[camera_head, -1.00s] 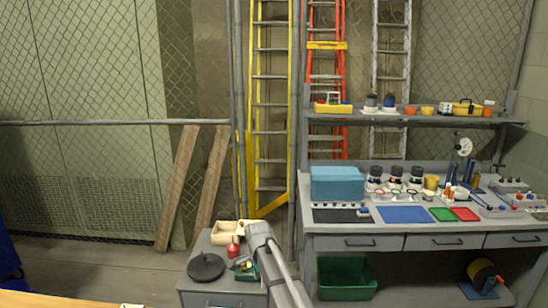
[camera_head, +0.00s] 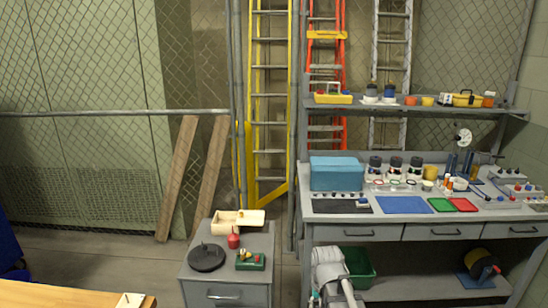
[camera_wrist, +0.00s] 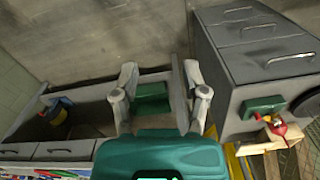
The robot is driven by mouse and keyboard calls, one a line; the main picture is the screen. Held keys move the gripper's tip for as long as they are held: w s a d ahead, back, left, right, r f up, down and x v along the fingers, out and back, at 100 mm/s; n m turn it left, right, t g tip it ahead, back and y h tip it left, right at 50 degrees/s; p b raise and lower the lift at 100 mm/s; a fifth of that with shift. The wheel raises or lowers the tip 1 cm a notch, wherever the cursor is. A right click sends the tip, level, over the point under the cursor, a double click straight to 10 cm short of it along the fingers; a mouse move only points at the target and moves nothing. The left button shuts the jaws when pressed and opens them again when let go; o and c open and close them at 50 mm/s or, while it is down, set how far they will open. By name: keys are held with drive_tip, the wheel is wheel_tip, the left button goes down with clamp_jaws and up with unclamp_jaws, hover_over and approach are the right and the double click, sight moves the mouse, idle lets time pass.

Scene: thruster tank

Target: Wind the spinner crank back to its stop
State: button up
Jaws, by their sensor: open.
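A small green box (camera_head: 250,261) with a brass-coloured part and a red knob on top sits on the grey cabinet (camera_head: 226,293). It may carry the spinner crank, but the part is too small to tell. In the wrist view the green box (camera_wrist: 263,106) is at the right, outside my fingers. My gripper (camera_wrist: 159,72) is open and empty, with its two fingers spread and apart from the box. My arm is low in front of the bench in the head view, right of the cabinet; the fingers cannot be made out there.
A black disc (camera_head: 206,258), red oil can (camera_head: 233,239) and wooden tray (camera_head: 228,224) share the cabinet top. A green bin (camera_head: 357,268) stands under the crowded workbench (camera_head: 330,232), behind my arm. A white dial (camera_head: 462,137) stands at the bench's back.

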drive_tip(key=s+d+n, duration=0.1)
drive_tip(key=s, duration=0.1)
drive_tip(key=s+d+n, duration=0.1)
drive_tip(key=s+d, duration=0.1)
drive_tip(key=shift+s+d, duration=0.15)
drive_tip(key=shift+s, duration=0.15)
